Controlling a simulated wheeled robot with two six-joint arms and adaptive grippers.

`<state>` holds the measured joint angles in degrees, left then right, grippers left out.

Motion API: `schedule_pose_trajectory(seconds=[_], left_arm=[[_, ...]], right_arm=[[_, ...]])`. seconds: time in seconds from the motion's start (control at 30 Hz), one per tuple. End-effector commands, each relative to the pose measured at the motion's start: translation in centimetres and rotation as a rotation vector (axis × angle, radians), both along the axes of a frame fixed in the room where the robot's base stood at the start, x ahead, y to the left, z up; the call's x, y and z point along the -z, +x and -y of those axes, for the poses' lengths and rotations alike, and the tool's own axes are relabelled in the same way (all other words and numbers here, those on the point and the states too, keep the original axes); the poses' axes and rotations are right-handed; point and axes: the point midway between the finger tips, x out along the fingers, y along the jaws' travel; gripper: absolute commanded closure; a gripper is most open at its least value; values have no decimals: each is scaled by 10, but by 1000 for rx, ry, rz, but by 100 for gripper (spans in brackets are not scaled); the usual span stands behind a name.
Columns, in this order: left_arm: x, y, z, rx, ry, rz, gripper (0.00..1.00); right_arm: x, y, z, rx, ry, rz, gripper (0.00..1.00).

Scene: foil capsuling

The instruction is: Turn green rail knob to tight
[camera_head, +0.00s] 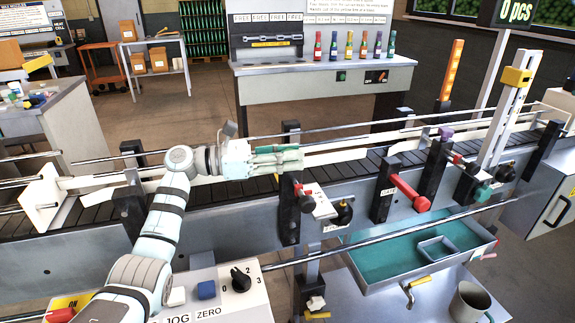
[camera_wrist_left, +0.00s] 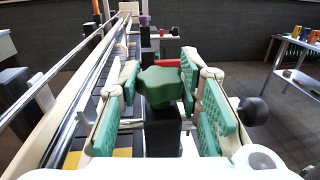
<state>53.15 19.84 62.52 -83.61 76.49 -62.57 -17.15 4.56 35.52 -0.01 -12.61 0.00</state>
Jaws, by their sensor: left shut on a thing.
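The green rail knob (camera_wrist_left: 160,86) is a lobed knob on a dark post, in the middle of the left wrist view. My left gripper (camera_wrist_left: 165,100) has its teal-padded fingers on both sides of the knob and is shut on it. In the head view my left gripper (camera_head: 278,160) reaches in from the left over the conveyor, and I cannot make out the knob clearly between its fingers there. My right gripper is in neither view.
Rails run along the conveyor (camera_head: 85,209). A red-handled clamp (camera_head: 408,192), a purple knob (camera_head: 446,133) and a teal knob (camera_head: 483,194) sit to the right. Below are a control panel (camera_head: 218,292), a tray (camera_head: 385,258) and a mug (camera_head: 468,303). Bottles stand on a back bench (camera_head: 300,68).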

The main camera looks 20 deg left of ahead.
Motion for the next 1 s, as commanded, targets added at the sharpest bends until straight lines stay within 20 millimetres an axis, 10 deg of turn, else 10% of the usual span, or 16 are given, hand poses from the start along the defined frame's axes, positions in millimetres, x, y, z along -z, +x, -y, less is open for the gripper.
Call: schedule_pose_trajectory(seconds=[0.37,0.4,0.53,1.0], left_arm=[[4,-1,1,8,5,-9,96],[4,-1,1,8,5,-9,65],[3,0,1,7,4,-6,47],[-29,0,0,5,3,2,47]], right_arm=[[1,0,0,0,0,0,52],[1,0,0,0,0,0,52],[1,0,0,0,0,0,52],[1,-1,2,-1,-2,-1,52]])
